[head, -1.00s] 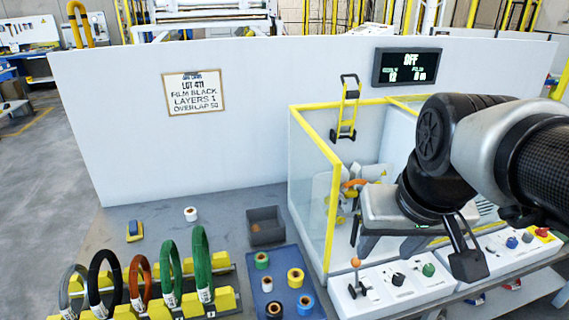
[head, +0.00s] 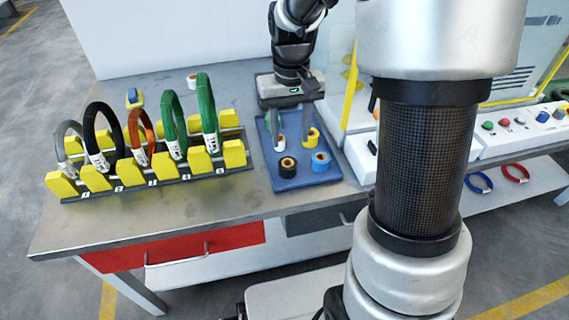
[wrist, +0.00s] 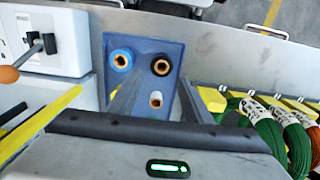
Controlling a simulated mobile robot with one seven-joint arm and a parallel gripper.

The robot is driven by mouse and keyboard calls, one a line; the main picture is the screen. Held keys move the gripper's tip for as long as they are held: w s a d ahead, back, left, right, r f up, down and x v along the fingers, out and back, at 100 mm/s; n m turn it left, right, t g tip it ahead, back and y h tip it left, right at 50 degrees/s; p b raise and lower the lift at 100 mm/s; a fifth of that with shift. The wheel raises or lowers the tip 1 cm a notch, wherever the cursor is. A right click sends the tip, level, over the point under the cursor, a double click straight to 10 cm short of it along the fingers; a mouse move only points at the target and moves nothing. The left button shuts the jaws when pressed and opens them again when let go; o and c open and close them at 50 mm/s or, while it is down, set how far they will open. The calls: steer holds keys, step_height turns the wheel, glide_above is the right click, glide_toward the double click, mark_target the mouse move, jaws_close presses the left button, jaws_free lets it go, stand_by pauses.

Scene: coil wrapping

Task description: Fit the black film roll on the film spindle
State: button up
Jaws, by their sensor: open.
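The black film roll (head: 288,167), with a brown core, stands upright in the front left of a blue tray (head: 305,183). It also shows in the wrist view (wrist: 161,66), just beyond the fingertips. My gripper (head: 293,140) hangs over the tray, pointing down, fingers apart and empty. In the wrist view the fingers (wrist: 160,82) reach down over the tray on either side of a white roll (wrist: 156,101). The black roll lies between their lines but is not held. I cannot make out the film spindle in the current views.
A blue roll (head: 320,161) stands close right of the black one; a yellow roll (head: 311,137) is behind. A rack (head: 150,172) with several coils stands left of the tray. The wrapping machine's control box (head: 363,155) is close to its right.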

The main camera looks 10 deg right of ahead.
mark_target(288, 163)
steer(key=f+b, duration=0.1)
steer(key=f, duration=0.4)
steer(key=f+b, duration=0.2)
steer(key=f, duration=0.3)
steer(key=shift+w+a+f, duration=0.1)
steer(key=shift+a+f, duration=0.1)
steer(key=shift+f, duration=0.15)
steer(key=shift+c, duration=0.2)
steer(key=c, duration=0.7)
